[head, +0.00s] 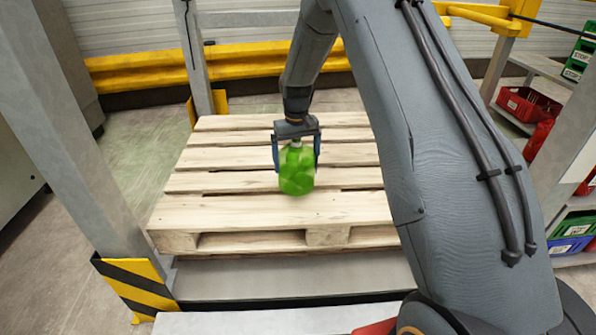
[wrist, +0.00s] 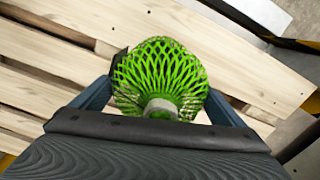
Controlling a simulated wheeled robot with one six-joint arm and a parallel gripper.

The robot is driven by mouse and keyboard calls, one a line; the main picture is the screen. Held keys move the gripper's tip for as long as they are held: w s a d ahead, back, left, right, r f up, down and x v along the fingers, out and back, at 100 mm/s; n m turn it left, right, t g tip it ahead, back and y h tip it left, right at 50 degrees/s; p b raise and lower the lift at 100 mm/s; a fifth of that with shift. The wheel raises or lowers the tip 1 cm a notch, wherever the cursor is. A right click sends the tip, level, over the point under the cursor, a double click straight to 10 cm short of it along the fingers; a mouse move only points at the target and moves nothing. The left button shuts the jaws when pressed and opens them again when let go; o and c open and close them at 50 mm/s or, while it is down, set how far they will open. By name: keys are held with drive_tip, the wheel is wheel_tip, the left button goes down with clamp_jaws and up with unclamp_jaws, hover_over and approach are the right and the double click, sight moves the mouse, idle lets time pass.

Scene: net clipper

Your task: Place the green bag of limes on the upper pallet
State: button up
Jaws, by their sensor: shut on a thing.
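The green bag of limes (head: 297,172) hangs between the fingers of my gripper (head: 297,160) in the head view. My gripper is shut on it. In the wrist view the bag (wrist: 160,75) shows as green netting with a pale clip or neck at the near end, between the two fingers of my gripper (wrist: 162,92). The wooden pallet (head: 220,210) lies below and behind the bag. The bag is in front of its slats in the picture; I cannot tell whether it touches them. No other pallet is clearly seen.
A grey post with a yellow-black striped foot (head: 135,285) stands at the pallet's left. A yellow rail (head: 140,72) runs behind. Red bins (head: 527,104) stand on a shelf at the right. The visible pallet slats are bare.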

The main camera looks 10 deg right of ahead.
drive_tip(key=shift+f, duration=2.1)
drive_tip(key=shift+f+b, duration=0.1)
drive_tip(key=shift+b, duration=0.2)
drive_tip(key=o, duration=1.2)
drive_tip(key=shift+c, duration=0.2)
